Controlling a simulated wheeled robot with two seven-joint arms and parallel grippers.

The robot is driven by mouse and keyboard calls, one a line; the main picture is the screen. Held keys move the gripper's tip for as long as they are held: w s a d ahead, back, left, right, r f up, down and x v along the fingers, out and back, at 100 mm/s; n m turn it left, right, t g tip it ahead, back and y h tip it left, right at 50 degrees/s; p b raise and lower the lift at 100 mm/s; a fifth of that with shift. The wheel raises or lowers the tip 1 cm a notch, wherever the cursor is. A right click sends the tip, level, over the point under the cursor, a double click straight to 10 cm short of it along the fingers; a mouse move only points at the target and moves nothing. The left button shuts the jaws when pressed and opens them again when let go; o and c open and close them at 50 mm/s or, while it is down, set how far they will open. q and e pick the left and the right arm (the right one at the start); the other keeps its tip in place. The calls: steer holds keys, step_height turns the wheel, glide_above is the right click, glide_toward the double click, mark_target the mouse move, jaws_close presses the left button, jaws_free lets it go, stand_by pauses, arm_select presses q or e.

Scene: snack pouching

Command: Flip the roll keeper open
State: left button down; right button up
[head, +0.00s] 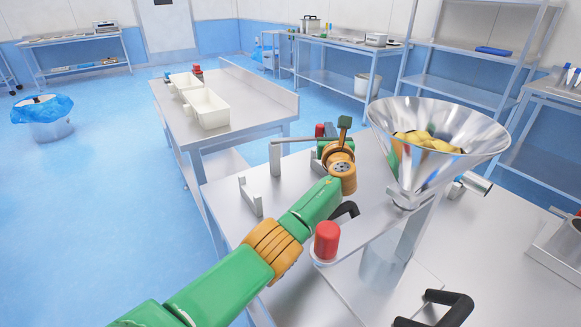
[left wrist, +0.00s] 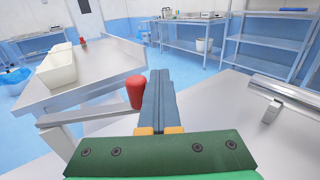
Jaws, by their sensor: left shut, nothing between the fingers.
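The roll keeper appears to be the grey metal bar (head: 300,140) lying across the far left edge of the steel table, level from its upright post. A red knob (head: 319,130) stands up near its far end; in the left wrist view the bar (left wrist: 88,118) and knob (left wrist: 135,92) show left of my fingers. My left gripper (head: 331,130) is beside the red knob, its fingers together and empty. In the left wrist view the blue-grey fingers (left wrist: 159,85) point away, with the knob close to their left side. Contact cannot be told. My right gripper is out of view.
A steel funnel (head: 440,150) holding yellow snacks stands right of my left arm. A red button (head: 327,240) is near my forearm. A small bracket (head: 250,196) stands on the table's left side. Another table with white bins (head: 208,110) stands beyond a gap.

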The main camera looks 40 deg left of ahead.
arm_select(q)
steer(key=shift+b+x, duration=0.3)
steer(key=shift+x, duration=0.55)
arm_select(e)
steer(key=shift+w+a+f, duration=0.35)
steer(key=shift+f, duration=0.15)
arm_select(q)
steer(key=shift+s+a, duration=0.1)
steer(key=p+v, duration=0.5)
steer(key=v, duration=0.1)
steer(key=shift+s, duration=0.15)
steer(key=shift+s+d, duration=0.3)
steer(key=shift+s, duration=0.05)
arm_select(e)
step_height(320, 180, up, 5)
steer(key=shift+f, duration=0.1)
